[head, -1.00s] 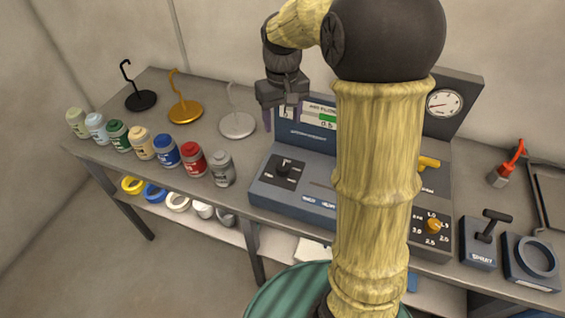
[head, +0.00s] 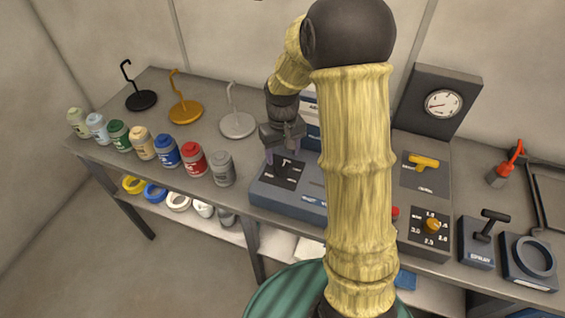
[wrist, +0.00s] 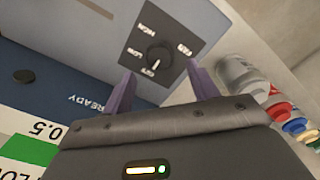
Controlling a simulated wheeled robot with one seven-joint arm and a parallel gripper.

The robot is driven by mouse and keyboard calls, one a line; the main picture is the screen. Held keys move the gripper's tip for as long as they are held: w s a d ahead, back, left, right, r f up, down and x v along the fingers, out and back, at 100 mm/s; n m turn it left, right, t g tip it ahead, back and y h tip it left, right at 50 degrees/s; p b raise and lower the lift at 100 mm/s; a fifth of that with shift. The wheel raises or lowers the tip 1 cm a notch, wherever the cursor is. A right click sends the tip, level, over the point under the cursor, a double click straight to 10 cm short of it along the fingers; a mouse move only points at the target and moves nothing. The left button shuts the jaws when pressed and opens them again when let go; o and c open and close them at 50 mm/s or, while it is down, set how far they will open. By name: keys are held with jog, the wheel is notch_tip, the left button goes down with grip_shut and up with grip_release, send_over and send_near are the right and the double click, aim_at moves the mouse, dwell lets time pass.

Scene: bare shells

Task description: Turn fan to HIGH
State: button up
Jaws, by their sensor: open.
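The fan switch is a black round knob on a dark square plate (head: 285,171) at the left of the blue-grey console. In the wrist view the knob (wrist: 158,56) shows between my fingers, with FAN, HIGH, LOW and OFF labels around it. Its white mark points toward OFF. My gripper (head: 283,152) is open and empty, just above the plate. In the wrist view my two purple fingertips (wrist: 162,80) are spread either side of the knob's near side, and no contact with it shows.
The console also has a yellow T-handle (head: 424,162), a yellow dial (head: 432,226) and a gauge (head: 443,103). Several paint jars, including a grey one (head: 222,170), stand left of the console. My arm hides the console's middle.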

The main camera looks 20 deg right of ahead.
aim_at(283, 166)
notch_tip(283, 166, down, 6)
jog(key=shift+r, duration=0.25)
jog(key=c, duration=1)
